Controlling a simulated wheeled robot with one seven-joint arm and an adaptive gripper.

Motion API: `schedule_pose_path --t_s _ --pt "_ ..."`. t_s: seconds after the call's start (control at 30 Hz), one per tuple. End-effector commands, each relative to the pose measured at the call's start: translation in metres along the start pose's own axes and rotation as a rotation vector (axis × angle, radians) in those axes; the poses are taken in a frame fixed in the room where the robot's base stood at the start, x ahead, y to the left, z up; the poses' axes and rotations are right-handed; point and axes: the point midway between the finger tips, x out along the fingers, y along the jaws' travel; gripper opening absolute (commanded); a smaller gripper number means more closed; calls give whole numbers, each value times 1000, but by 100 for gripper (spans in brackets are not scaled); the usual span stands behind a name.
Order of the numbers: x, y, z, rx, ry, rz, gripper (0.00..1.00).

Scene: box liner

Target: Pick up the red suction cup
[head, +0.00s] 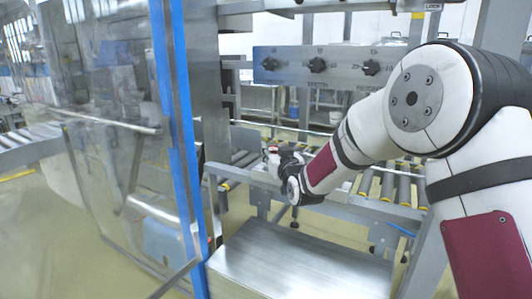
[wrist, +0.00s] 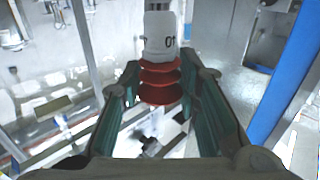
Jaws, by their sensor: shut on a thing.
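The red suction cup (wrist: 161,82) has stacked bellows rings and hangs below a pale cylindrical fitting (wrist: 160,38) in the wrist view. My gripper (wrist: 160,97) has one finger on each side of the cup and is shut on it. The cup is still joined to the fitting above it in the picture. In the head view my gripper (head: 278,157) is small, beside the metal frame of the machine. The cup is too small there to tell clearly.
A roller conveyor (head: 385,186) runs behind and right of my gripper. A blue-edged clear panel (head: 178,130) stands at left. A metal box top (head: 300,265) lies below. A panel with black knobs (head: 318,65) is above. The blue edge also shows in the wrist view (wrist: 285,80).

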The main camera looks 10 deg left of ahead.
Motion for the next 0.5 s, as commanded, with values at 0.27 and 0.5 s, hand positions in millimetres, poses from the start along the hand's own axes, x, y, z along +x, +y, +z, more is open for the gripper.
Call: schedule_pose_path --t_s 0.27,0.5 --pt "-64 34 -9 -1 2 1 3" --pt "-102 54 -12 1 3 0 3"
